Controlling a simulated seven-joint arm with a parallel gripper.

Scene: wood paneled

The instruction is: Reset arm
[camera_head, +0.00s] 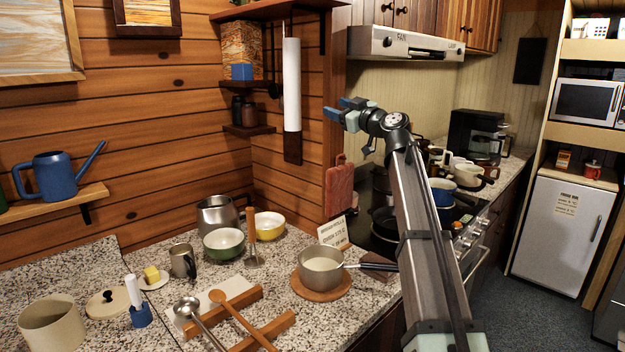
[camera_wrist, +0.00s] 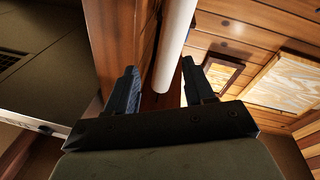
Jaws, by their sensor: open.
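My gripper (camera_head: 338,107) is raised high in the camera_head view, in front of the wall corner and left of the range hood. Its blue fingers point left. In the camera_wrist view the two dark fingers of my gripper (camera_wrist: 158,72) stand apart, with nothing held between them. A white paper roll (camera_head: 291,85) hangs on the wall to the left of the gripper. The roll also shows beyond the fingers in the camera_wrist view (camera_wrist: 176,40). My arm stretches up from the bottom right and hides part of the stove.
The range hood (camera_head: 405,45) is close on the right, and a wooden shelf (camera_head: 272,9) is at upper left. Below, the granite counter (camera_head: 80,270) holds a saucepan (camera_head: 308,274), bowls, a mug and wooden utensils. The stove (camera_head: 377,243) carries pots. Open air surrounds the gripper.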

